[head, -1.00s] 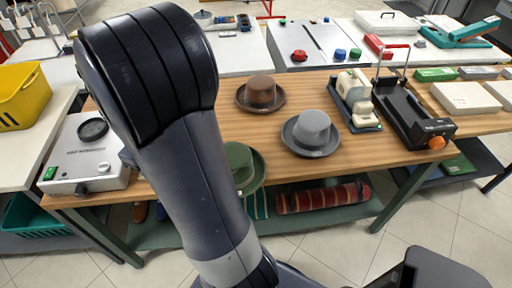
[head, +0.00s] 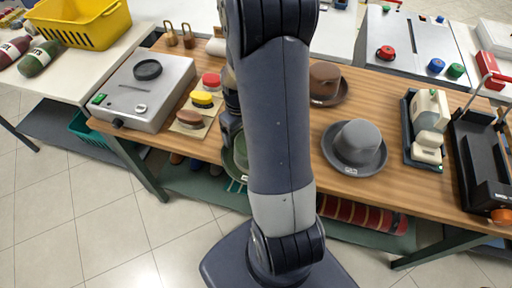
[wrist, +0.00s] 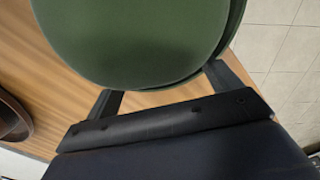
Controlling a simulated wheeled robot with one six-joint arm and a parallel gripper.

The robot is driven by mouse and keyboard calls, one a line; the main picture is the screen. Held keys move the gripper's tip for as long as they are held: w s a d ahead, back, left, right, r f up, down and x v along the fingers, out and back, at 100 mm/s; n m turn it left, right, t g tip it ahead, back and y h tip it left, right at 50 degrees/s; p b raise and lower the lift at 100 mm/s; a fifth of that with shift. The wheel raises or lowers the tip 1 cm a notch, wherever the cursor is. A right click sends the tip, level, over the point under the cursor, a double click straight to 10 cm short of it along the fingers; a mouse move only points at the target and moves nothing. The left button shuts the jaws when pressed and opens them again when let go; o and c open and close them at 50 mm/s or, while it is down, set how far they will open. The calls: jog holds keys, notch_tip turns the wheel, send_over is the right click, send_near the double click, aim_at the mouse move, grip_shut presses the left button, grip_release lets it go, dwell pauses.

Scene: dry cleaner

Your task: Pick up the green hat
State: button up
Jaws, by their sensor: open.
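The green hat (head: 238,154) lies at the front edge of the wooden table, mostly hidden behind my arm in the head view. In the wrist view the green hat (wrist: 145,45) fills the upper middle, very close to the camera. My gripper (wrist: 166,88) is open, with one finger at each side of the hat's near part. The fingertips are hidden by the hat, so I cannot tell whether they touch it. A grey hat (head: 357,143) and a brown hat (head: 328,83) lie to the right on the table.
A cream device (head: 429,117) and a black one (head: 483,155) stand at the right. A rolled rug (head: 362,214) lies on the lower shelf.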

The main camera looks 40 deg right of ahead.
jog(key=shift+f, duration=0.8)
jog(key=c, duration=1.7)
